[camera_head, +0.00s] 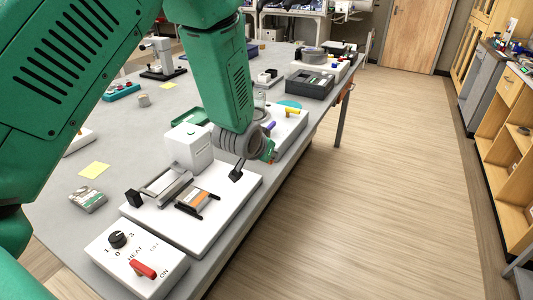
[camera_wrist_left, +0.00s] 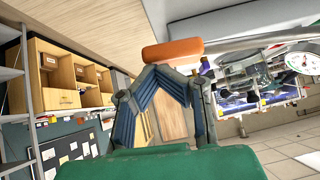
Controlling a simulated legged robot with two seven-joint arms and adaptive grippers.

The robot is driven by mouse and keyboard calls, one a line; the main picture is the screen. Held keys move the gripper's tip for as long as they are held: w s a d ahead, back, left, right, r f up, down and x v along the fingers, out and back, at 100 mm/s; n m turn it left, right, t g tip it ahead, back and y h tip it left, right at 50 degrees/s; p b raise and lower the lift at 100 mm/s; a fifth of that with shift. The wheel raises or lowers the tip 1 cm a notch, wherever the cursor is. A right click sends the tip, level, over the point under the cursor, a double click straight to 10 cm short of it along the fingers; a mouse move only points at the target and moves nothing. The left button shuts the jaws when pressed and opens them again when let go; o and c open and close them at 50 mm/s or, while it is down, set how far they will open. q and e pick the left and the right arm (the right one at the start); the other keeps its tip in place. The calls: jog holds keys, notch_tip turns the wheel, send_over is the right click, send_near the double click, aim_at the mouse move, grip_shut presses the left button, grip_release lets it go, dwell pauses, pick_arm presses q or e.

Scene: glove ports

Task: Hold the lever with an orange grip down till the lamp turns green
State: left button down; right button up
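The orange grip (camera_wrist_left: 172,49) shows in the left wrist view, on a thin metal lever (camera_wrist_left: 262,40) that runs off to the right. My left gripper (camera_wrist_left: 157,72) has its blue-padded fingers drawn together, with the tips right by the grip. I cannot tell whether they touch it. Nothing shows between the fingers. In the head view my green left arm hides most of that gripper and the orange grip. A white panel (camera_head: 288,130) with a yellow handle (camera_head: 292,112) and a purple handle (camera_head: 270,126) stands just beyond. I cannot make out the lamp. My right gripper is not in view.
Nearer on the grey table (camera_head: 62,215) are a white base with a clamp-like fixture (camera_head: 232,203) and a heater box (camera_head: 150,255) with a red switch. A white box (camera_head: 188,147) stands close left of my wrist. Floor (camera_head: 400,180) is clear on the right.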

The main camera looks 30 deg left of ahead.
pick_arm(q)
jog(key=s+d+r, duration=0.3)
jog(key=s+r, duration=0.2)
jog(key=shift+s, duration=0.4)
